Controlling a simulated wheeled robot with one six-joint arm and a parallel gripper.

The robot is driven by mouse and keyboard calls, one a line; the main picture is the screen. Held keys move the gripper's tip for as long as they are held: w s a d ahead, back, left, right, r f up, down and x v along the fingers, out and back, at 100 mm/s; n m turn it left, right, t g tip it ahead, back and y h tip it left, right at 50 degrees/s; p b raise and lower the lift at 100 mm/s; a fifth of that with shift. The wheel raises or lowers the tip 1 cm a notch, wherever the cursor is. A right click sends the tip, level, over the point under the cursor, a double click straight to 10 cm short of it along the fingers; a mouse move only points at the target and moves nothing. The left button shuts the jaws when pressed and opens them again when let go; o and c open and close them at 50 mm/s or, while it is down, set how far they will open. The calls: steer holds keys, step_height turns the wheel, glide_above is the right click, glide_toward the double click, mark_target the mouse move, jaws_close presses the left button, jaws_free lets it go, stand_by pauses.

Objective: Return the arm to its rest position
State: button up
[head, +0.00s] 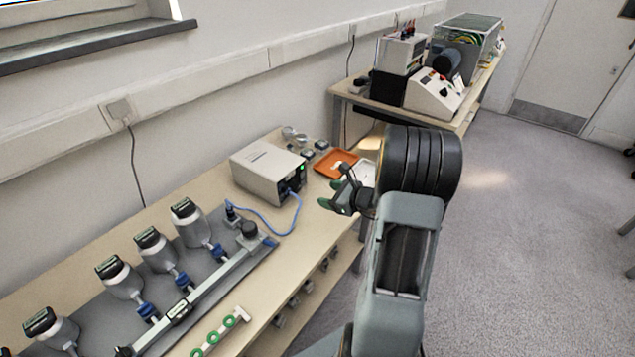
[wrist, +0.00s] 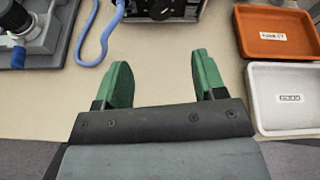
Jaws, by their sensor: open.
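My gripper (wrist: 158,82) is open and empty, its two green fingers apart in the wrist view with bare bench top between them. In the head view my gripper (head: 331,205) is near the front edge of the wooden bench, in front of the beige instrument box (head: 268,172). My arm rises at the right of the bench and bends over toward it, hiding part of the bench's far end.
An orange tray (wrist: 275,35) and a white tray (wrist: 285,97) lie right of my gripper. A green-ringed rack (head: 220,332) lies in front. Open floor (head: 520,230) is at right.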

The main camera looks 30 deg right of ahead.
steer(key=s+a+f+n+g, duration=0.1)
steer(key=s+a+f+n+g+y, duration=0.1)
steer(key=n, duration=0.1)
steer(key=shift+s+a+f, duration=0.2)
steer(key=shift+s, duration=0.1)
steer(key=s+a+n+g, duration=0.1)
steer(key=s+a+n+g+y, duration=0.1)
steer(key=n, duration=0.1)
steer(key=shift+s+a+r, duration=0.1)
steer(key=shift+s+a, duration=0.05)
steer(key=shift+s, duration=0.1)
steer(key=s+a+r+n+g+h+p, duration=0.2)
steer(key=s+a+r+n, duration=0.4)
steer(key=r+n, duration=0.4)
steer(key=s+a+r+n+g+h+p, duration=0.2)
steer(key=s+a+r+n+h+p, duration=0.3)
steer(key=r+n, duration=0.6)
steer(key=shift+s+a+r+n+g+h+p, duration=0.2)
steer(key=shift+s+a+n+g+h+p, duration=0.15)
steer(key=shift+s+a+n+p, duration=0.7)
steer(key=shift+s, duration=0.1)
